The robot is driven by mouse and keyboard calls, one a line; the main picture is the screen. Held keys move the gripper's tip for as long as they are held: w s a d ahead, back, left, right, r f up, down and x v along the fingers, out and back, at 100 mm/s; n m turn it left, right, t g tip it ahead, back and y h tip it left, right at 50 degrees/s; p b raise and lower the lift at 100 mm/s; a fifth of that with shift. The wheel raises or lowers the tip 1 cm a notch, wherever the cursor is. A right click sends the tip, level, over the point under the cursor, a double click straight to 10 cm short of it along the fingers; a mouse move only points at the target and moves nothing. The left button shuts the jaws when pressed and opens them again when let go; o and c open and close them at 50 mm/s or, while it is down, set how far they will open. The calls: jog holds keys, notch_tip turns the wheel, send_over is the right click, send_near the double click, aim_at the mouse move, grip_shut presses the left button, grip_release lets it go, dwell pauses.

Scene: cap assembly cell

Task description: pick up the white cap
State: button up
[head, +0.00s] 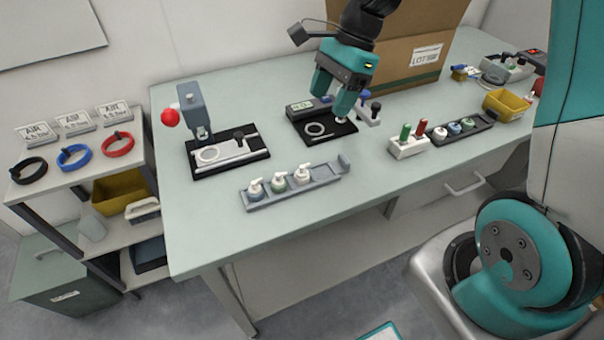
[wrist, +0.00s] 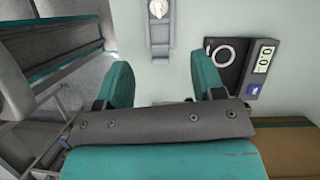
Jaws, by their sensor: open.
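A white pump-topped cap (head: 302,174) stands at the right of a row of three in a grey tray (head: 325,172) in the head view. Its neighbours have a green and a blue-grey lower part. A white top (wrist: 158,8) in the same tray shows at the upper edge of the wrist view, partly cut off. My gripper (head: 333,98) is open and empty above the back of the table, beyond the tray and near the carton. In the wrist view both teal fingers of my gripper (wrist: 163,82) stand wide apart with bare table between them.
A black plate with a ring and display (head: 318,128) lies below my gripper. A press fixture (head: 195,115) stands left. A large carton (head: 400,60) is behind. A dark rack (head: 485,127) and a yellow bin (head: 503,105) are right. The table front is clear.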

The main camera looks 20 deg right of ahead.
send_near(303, 166)
jog(key=x, duration=0.5)
jog(key=shift+w, duration=0.15)
jog(key=shift+p+x, duration=0.4)
jog(key=shift+x, duration=2.4)
jog(key=shift+c, duration=0.2)
jog(key=c, duration=0.7)
